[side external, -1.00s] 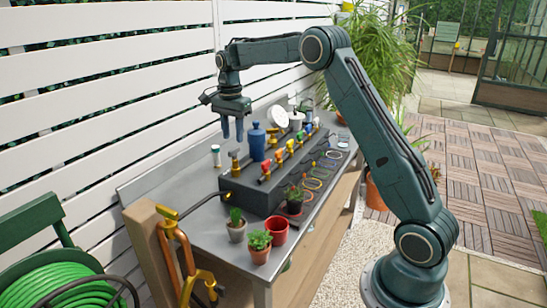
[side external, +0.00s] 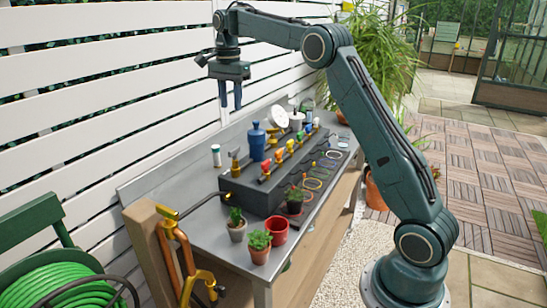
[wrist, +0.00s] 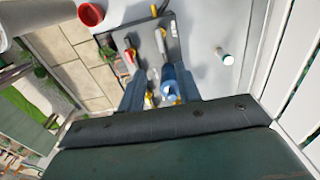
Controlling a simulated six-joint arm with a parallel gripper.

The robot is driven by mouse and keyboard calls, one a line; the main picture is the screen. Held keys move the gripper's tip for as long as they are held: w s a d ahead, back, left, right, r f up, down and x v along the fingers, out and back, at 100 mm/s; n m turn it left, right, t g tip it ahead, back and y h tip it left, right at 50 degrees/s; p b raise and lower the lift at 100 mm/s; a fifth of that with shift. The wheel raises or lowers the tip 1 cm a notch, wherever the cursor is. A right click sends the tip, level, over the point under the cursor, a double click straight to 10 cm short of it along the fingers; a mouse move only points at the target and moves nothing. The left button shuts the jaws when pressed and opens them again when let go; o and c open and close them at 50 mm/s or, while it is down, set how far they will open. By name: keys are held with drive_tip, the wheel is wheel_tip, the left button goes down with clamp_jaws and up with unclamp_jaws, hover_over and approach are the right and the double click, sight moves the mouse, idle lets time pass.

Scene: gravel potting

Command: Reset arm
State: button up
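My gripper (side external: 231,105) hangs with its fingers downward in the air, well above the bench (side external: 200,205). Its two fingers are apart, with nothing between them, in the side external view. In the side external view the blue bottle (side external: 257,142) stands upright behind a dark block (side external: 240,190) with several coloured valve handles, clear of the gripper.
A red empty pot (side external: 277,230) and two potted plants stand at the bench's near end; one is a terracotta pot (side external: 259,253). A small white bottle (side external: 216,155) stands at the back. A white slatted fence (side external: 100,100) runs behind the bench.

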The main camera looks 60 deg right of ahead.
drive_tip(key=s+a+r+n+t, duration=0.1)
drive_tip(key=s+a+r+n, duration=0.3)
drive_tip(key=s+a, duration=0.3)
drive_tip(key=s+a+r+n+t, duration=0.25)
drive_tip(key=s+a+n, duration=0.2)
drive_tip(key=s, duration=0.45)
drive_tip(key=s+a+f+n, duration=0.2)
drive_tip(key=s+f+n, duration=0.1)
drive_tip(key=s, duration=0.3)
drive_tip(key=s+a+f+n+t, duration=0.1)
drive_tip(key=s+a+f+n, duration=0.1)
drive_tip(key=s, duration=0.4)
drive_tip(key=s+a+f+n+t, duration=0.1)
drive_tip(key=s+a+f+n, duration=0.1)
drive_tip(key=s+f+n, duration=0.2)
drive_tip(key=s, duration=0.3)
drive_tip(key=shift+n, duration=0.35)
